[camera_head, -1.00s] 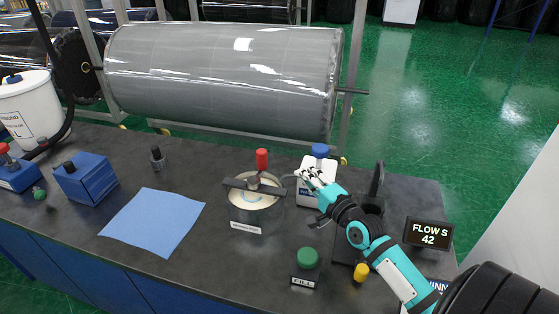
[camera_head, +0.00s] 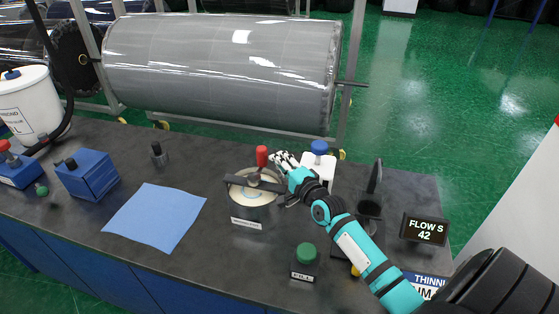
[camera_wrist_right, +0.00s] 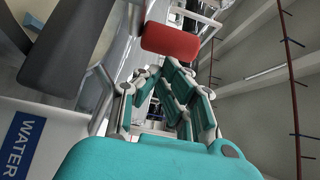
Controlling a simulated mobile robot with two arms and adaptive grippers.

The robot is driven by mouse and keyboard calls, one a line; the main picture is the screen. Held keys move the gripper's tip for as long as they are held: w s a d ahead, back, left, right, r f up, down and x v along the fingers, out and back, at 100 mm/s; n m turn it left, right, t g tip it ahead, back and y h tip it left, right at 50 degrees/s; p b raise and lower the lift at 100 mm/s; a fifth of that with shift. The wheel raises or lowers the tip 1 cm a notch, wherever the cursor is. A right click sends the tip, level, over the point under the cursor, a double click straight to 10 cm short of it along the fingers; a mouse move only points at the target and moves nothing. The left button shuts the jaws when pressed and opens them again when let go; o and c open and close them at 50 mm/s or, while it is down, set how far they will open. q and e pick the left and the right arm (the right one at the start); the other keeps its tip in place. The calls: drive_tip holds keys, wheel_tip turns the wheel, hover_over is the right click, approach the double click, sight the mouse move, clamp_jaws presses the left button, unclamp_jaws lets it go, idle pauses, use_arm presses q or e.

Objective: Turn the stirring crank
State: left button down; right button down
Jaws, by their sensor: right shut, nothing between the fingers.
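The stirring crank is a dark bar across a round pot (camera_head: 250,192), with an upright red handle (camera_head: 262,156) at its back. The red handle also shows in the right wrist view (camera_wrist_right: 170,41), just beyond the fingers. My right gripper (camera_head: 278,158) is shut and empty, close to the right of the red handle. Whether the fingertips touch the handle I cannot tell. In the right wrist view the fingers (camera_wrist_right: 158,75) point toward the handle. My left gripper is not in view.
A white bottle with a blue cap (camera_head: 319,147) stands behind my right arm. A blue cloth (camera_head: 155,216) lies to the left. A FLOW S 42 display (camera_head: 424,230) stands at the right. A large wrapped roll (camera_head: 220,70) is behind the bench.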

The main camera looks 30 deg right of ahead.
sight(265, 152)
drive_tip(key=shift+w, duration=0.55)
drive_tip(key=shift+w+b, duration=0.15)
drive_tip(key=shift+b, duration=0.15)
drive_tip(key=shift+w+f+b, duration=0.15)
drive_tip(key=shift+w+b, duration=0.2)
drive_tip(key=shift+b, duration=0.3)
drive_tip(key=w+n+y+b, duration=0.1)
drive_tip(key=y+b, duration=0.1)
drive_tip(key=shift+w+n+y, duration=0.1)
drive_tip(key=shift+n+y, duration=0.2)
drive_tip(key=shift+w+a+b, duration=0.35)
drive_tip(key=shift+w+b, duration=0.2)
drive_tip(key=shift+b, duration=0.25)
drive_tip(key=shift+w+a, duration=0.25)
drive_tip(key=shift+w, duration=0.35)
idle(0.3)
